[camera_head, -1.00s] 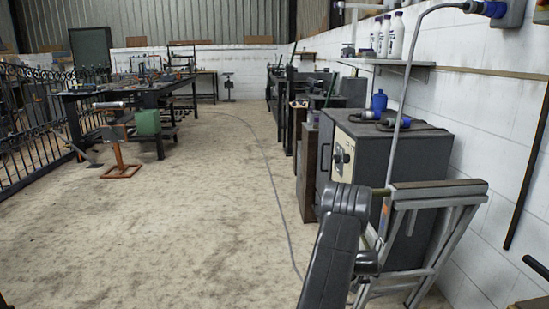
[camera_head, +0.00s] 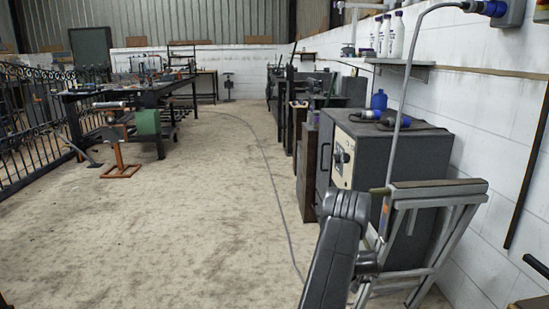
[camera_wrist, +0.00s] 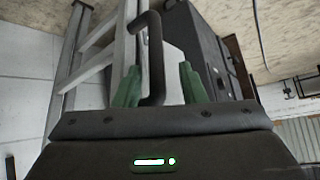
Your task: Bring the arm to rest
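My gripper (camera_wrist: 160,90) shows in the wrist view with its two green fingers apart. A dark bent bar (camera_wrist: 152,58) shows between the fingers, nearer the left one. I cannot tell what it belongs to or whether it touches a finger. In the head view my dark grey arm (camera_head: 340,245) rises at the bottom, right of centre, in front of a grey metal frame (camera_head: 440,225). My gripper is not visible in that view.
A dark cabinet (camera_head: 405,155) stands right behind the frame, against the white wall. A shelf with bottles (camera_head: 388,35) is above it. Workbenches (camera_head: 150,100) and an iron gate (camera_head: 30,130) stand at the left. The middle floor (camera_head: 190,220) is clear except for a cable.

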